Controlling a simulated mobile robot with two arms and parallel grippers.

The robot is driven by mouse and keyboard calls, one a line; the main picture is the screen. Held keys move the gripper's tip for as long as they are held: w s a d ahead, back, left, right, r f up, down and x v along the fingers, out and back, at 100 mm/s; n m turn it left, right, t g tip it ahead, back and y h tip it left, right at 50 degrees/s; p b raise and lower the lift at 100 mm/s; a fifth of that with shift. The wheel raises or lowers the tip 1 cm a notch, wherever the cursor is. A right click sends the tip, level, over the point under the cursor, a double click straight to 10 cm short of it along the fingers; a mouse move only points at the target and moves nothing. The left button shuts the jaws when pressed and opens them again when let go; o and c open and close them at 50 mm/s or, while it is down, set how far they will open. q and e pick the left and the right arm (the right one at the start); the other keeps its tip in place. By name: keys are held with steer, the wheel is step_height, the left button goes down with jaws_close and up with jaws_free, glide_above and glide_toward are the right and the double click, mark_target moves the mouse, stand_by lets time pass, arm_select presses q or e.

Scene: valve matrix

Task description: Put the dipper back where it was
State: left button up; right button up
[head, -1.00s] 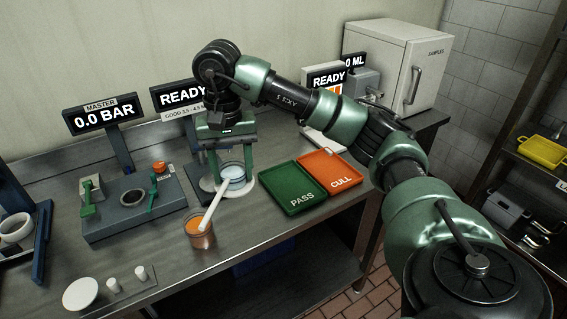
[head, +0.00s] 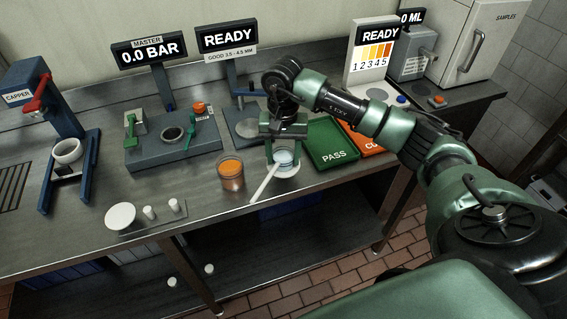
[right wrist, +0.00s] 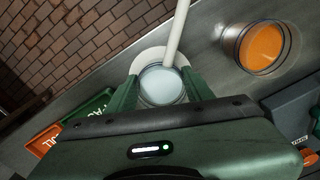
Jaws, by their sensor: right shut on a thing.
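The dipper (head: 264,185) has a long white handle and shows in the head view just right of the orange jar (head: 231,176). My right gripper (head: 284,155) is shut at its pale-blue round end. In the right wrist view, the fingers (right wrist: 162,88) flank this round end, and the handle (right wrist: 177,35) runs up and away. A white round base (right wrist: 150,62) shows around and beneath the round end. I cannot tell whether they touch. The handle's free end points toward the bench front. My left gripper is not in view.
The green PASS tray (head: 333,157) and orange CULL tray (head: 374,148) lie close on the right. The jar of orange liquid stands close on the left. A grey fixture block (head: 150,157) and a capper (head: 52,110) stand farther left. The bench front edge is near.

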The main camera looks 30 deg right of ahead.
mark_target(283, 168)
step_height(283, 168, down, 4)
steer(key=shift+r+p, duration=0.15)
steer(key=shift+p, duration=0.4)
steer(key=shift+f, duration=0.4)
steer(key=shift+f, duration=0.2)
steer(key=o, duration=1.5)
steer(key=shift+c, duration=0.2)
steer(key=shift+r, duration=0.1)
